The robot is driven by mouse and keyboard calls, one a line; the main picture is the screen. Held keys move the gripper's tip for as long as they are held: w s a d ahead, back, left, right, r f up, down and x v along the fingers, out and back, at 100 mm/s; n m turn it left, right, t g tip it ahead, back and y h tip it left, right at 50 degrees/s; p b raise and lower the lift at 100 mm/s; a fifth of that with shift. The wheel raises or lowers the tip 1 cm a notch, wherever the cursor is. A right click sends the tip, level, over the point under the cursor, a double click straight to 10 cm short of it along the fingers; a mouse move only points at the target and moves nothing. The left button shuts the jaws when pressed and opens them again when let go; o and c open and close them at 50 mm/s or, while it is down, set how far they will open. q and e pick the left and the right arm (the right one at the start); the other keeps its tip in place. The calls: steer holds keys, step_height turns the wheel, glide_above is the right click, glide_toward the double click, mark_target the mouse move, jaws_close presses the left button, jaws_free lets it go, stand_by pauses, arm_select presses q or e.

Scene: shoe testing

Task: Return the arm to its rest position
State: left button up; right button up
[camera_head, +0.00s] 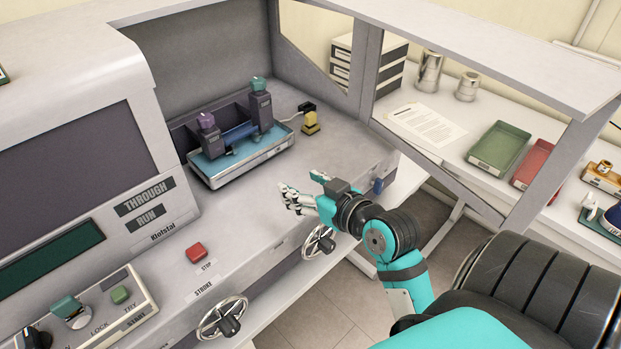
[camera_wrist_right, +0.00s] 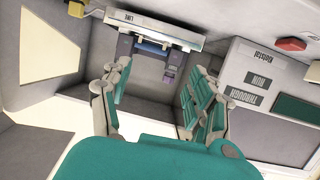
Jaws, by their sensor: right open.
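My right arm (camera_head: 402,262) comes in from the lower right in the head view. Its gripper (camera_head: 300,192) is open and empty, above the front part of the machine's grey deck. The gripper is apart from the blue-topped fixture tray (camera_head: 243,160), which stands farther back on the deck. In the right wrist view, the open fingers (camera_wrist_right: 155,100) spread to both sides with nothing between them, and the fixture (camera_wrist_right: 155,38) shows beyond them. My left gripper is not in view.
A red stop button (camera_head: 197,251) and two handwheels (camera_head: 319,242) sit along the machine's front. A frame post (camera_head: 365,62) stands behind the gripper. At the right, a white table holds a green tray (camera_head: 499,148) and a red tray (camera_head: 533,163). Floor shows below the arm.

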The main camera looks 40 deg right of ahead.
steer(key=shift+s+a+f, duration=0.15)
steer(key=shift+f, duration=0.15)
stand_by(0.4)
